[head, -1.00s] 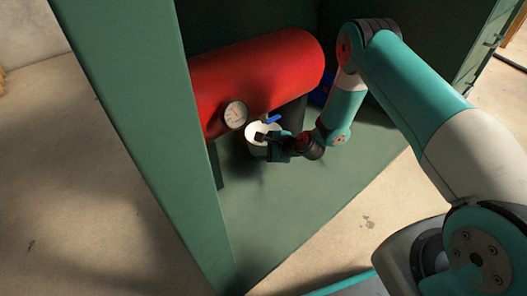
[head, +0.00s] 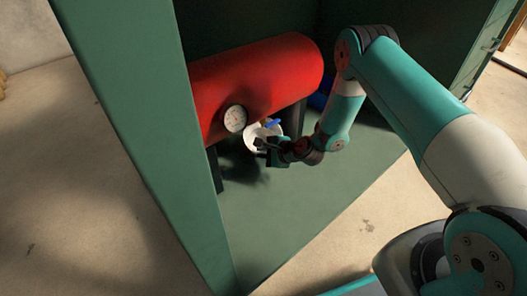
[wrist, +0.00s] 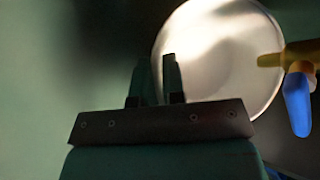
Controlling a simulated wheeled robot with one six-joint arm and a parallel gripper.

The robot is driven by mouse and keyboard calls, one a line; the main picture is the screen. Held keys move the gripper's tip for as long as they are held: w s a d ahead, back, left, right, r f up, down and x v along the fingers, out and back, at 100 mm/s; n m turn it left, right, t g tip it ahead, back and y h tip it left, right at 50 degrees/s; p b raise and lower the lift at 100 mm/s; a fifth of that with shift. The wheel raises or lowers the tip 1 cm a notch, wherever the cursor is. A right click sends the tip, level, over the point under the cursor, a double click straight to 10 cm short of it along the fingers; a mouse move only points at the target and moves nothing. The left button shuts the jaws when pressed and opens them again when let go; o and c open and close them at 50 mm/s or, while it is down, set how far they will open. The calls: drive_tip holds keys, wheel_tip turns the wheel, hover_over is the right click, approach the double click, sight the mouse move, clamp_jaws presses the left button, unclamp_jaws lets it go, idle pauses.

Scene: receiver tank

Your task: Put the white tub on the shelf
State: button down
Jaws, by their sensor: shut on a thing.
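The white tub (head: 252,136) is in the head view, in front of the red tank and close under a valve with a blue handle (head: 272,122). My gripper (head: 264,147) is at the tub's near right side. In the wrist view, the fingers (wrist: 157,82) straddle the tub's rim, one outside and one inside, and the pale round inside of the tub (wrist: 222,60) shows. My gripper is shut on the tub's wall. The gripper hides part of the tub. I cannot make out a shelf.
The red tank (head: 262,82) with a round gauge (head: 235,119) lies close behind the tub. A yellow spout with the blue handle (wrist: 298,103) reaches over the tub's rim. A green cabinet post (head: 150,130) stands left. The green floor (head: 290,205) in front is clear.

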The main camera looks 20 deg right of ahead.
drive_tip(key=shift+s+a, duration=0.15)
drive_tip(key=shift+s, duration=0.35)
drive_tip(key=c, duration=1.1)
unclamp_jaws()
drive_tip(key=p+v, duration=0.8)
drive_tip(key=v, duration=0.9)
drive_tip(key=shift+s+r, duration=0.1)
drive_tip(key=shift+s, duration=0.05)
